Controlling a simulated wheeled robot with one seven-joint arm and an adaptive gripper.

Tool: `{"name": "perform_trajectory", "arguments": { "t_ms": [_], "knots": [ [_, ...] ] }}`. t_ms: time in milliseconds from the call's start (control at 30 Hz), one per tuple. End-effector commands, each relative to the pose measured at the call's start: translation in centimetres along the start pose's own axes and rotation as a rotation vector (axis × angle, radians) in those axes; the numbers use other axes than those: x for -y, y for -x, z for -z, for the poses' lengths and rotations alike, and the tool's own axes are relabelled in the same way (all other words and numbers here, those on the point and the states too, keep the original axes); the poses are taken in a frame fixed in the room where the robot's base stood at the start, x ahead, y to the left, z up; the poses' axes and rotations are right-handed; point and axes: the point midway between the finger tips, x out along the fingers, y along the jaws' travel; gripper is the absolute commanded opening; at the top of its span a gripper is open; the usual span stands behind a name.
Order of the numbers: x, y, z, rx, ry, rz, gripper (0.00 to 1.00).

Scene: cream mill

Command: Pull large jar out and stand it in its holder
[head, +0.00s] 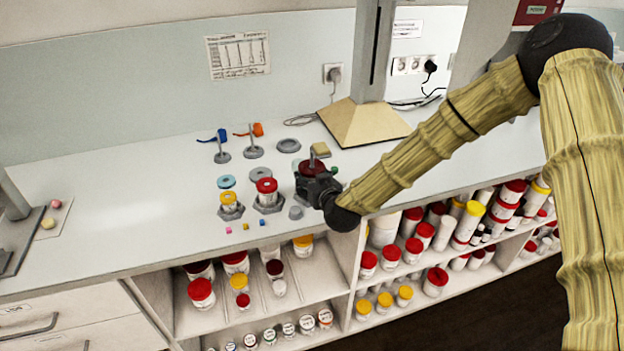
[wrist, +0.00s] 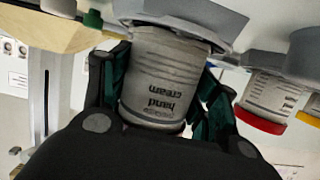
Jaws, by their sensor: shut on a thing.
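The large jar (wrist: 160,75), a pale jar labelled "hand cream", sits between my gripper's green-padded fingers in the wrist view, where the scene appears upside down. My gripper (head: 313,182) is shut on it, low over the counter. A grey holder (wrist: 215,15) lies directly at the jar's base. I cannot tell whether the jar rests fully in it. The jar looks about upright.
To the left stand a red-lidded jar (head: 266,186) and a yellow-lidded jar (head: 228,199) in grey holders. A beige machine base (head: 365,122) stands behind.

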Motion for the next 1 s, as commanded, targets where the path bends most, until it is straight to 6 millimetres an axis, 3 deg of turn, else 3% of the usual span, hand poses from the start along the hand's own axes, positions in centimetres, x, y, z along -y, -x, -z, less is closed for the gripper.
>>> {"name": "perform_trajectory", "arguments": {
  "t_ms": [600, 633, 767, 1000],
  "knots": [
    [0.00, -0.30, -0.90, -0.001, 0.000, 0.000, 0.32],
    [0.00, -0.30, -0.89, -0.001, 0.000, 0.000, 0.62],
    [0.00, -0.28, -0.82, -0.001, 0.000, 0.000, 0.85],
    [-0.01, -0.28, -0.85, -0.001, 0.000, 0.000, 0.85]
  ]
}}
